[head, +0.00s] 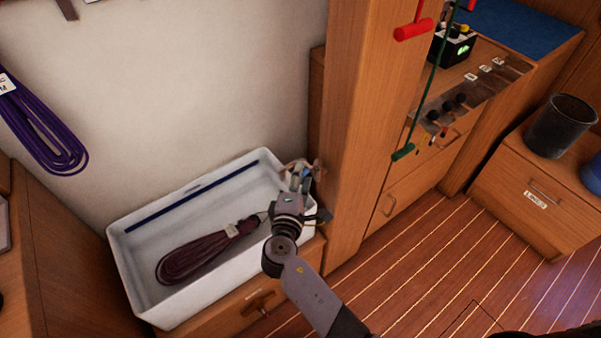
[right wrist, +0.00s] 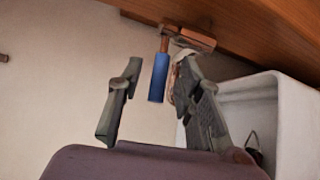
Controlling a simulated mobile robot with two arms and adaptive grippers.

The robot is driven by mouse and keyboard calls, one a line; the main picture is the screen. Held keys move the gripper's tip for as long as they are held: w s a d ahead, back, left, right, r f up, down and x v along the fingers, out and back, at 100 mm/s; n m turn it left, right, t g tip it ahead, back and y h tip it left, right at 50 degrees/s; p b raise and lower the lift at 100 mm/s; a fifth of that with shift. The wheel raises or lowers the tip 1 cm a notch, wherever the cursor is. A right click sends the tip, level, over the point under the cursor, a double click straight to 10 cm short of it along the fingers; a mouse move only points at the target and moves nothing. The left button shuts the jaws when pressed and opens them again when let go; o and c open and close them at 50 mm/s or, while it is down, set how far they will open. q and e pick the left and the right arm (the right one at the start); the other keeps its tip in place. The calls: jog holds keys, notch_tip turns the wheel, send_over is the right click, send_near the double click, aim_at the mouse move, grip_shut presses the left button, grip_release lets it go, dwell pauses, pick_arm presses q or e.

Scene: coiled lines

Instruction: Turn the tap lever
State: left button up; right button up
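The tap lever (right wrist: 158,80) has a blue grip hanging from a copper-coloured tap body (right wrist: 186,38) in the right wrist view. A pale, curved spout shows just right of the lever, partly behind a finger. My right gripper (right wrist: 160,70) is open, with one finger on each side of the blue grip in the picture. Neither finger visibly touches the grip, and I cannot tell how deep it sits between them. In the head view my right gripper (head: 300,178) is at the right end of the white basin and hides most of the tap. My left gripper is not in view.
The white basin (head: 134,270) holds a dark red coiled line (head: 190,257). A wooden post (head: 352,150) stands close right of my gripper. A purple coil (head: 42,125) hangs on the wall. Red (head: 413,30) and green (head: 404,152) handles hang by the post. Floor at right is clear.

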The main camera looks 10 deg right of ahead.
jog(key=v, duration=1)
jog(key=shift+s, duration=0.25)
jog(key=shift+a+r, duration=0.1)
jog(key=s+d+f+m+g+y, duration=0.1)
jog(key=s+d+f+g, duration=0.2)
jog(key=f, duration=0.7)
jog(key=s+f+g+y+p, duration=0.15)
jog(key=s+f, duration=0.25)
jog(key=f, duration=0.6)
jog(key=s+d+f+m+g+y+b, duration=0.15)
jog(key=s+f+g, duration=0.25)
jog(key=f, duration=0.6)
jog(key=s+d+f+m+g, duration=0.2)
jog(key=s+d+f, duration=0.3)
jog(key=s, duration=0.4)
jog(key=s+d+f+m+g+y+p, duration=0.1)
jog(key=s+d+f+m+g, duration=0.1)
jog(key=s+d+f+m, duration=0.3)
jog(key=s+d+f+m+g+p, duration=0.1)
jog(key=s+d+f+m, duration=0.3)
jog(key=s, duration=0.8)
notch_tip(320, 180, down, 2)
jog(key=shift+s+d+f+g, duration=0.15)
jog(key=shift+s+d+g, duration=0.2)
jog(key=shift+d+g, duration=0.15)
jog(key=shift+f, duration=0.1)
